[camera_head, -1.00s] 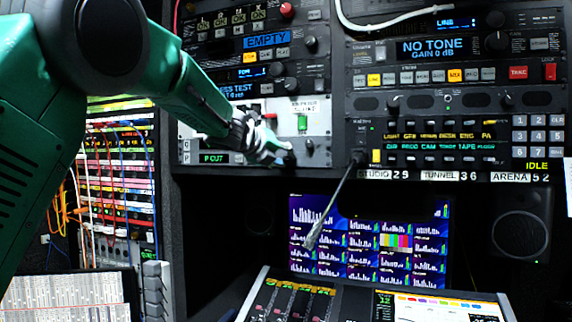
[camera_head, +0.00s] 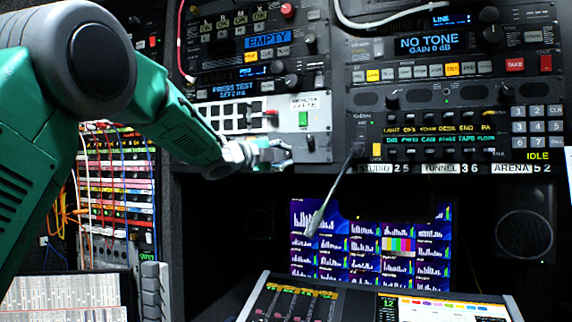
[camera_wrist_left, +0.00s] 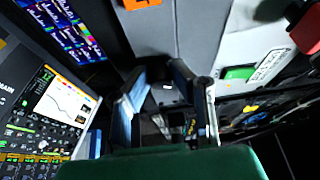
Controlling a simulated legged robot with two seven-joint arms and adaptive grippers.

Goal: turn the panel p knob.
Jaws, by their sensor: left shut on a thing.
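My left gripper (camera_head: 268,154) is at the lower edge of the pale panel (camera_head: 318,155) in the left rack. It is shut on the panel P knob, which its fingers hide in the head view. The panel P display is hidden behind my arm. In the left wrist view, the two dark fingers (camera_wrist_left: 165,110) stand side by side against the panel (camera_wrist_left: 205,25), and what lies between them is not clear. My right gripper is not in view.
A green button (camera_head: 304,119) and a small dark lever or knob (camera_head: 310,141) sit close by on the same panel. A console (camera_head: 330,300) stands below. Cables hang at the left.

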